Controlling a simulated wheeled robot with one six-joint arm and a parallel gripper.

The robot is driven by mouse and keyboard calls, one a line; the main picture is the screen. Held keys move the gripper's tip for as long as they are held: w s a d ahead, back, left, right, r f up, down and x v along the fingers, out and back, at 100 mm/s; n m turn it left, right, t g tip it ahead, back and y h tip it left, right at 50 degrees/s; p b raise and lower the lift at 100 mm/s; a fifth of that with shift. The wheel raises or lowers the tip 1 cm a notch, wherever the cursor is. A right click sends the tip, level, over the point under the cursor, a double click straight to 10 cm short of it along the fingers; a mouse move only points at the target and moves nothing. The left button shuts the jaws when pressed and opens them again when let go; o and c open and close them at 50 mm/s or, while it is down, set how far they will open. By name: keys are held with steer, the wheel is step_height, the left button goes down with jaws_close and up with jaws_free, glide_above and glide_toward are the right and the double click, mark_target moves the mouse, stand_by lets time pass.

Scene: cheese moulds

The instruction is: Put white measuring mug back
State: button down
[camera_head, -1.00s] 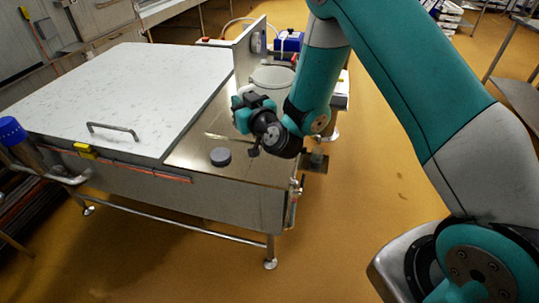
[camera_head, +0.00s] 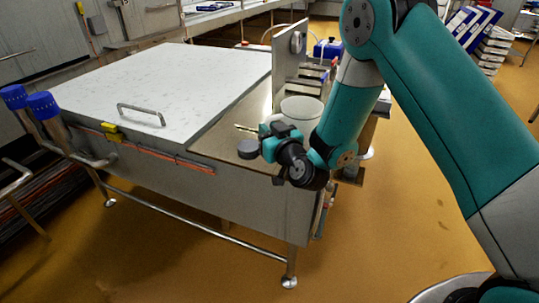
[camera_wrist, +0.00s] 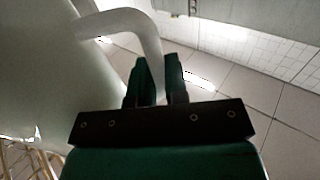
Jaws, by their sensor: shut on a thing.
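The white measuring mug (camera_head: 301,108) shows in the head view beyond my wrist, at the right end of the steel table. Its lower part is hidden by my gripper and arm. In the wrist view the mug's pale body (camera_wrist: 40,75) fills the left side, and its curved handle (camera_wrist: 130,22) runs down to the fingers. My gripper (camera_wrist: 158,75) is shut on the handle. In the head view my gripper (camera_head: 272,130) is at the mug's left side. I cannot tell whether the mug's base touches the table.
A steel table (camera_head: 228,125) carries a large pale lid (camera_head: 170,85) with a bar handle. A dark round puck (camera_head: 248,149) lies left of my gripper. An upright steel plate (camera_head: 290,62) and several metal blocks (camera_head: 312,72) stand behind the mug. Floor is clear in front.

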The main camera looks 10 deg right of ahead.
steer(key=shift+f+b, duration=1.15)
steer(key=shift+f, duration=0.95)
steer(key=shift+f, duration=0.15)
steer(key=c, duration=1.1)
jaws_free()
steer(key=shift+c, duration=0.2)
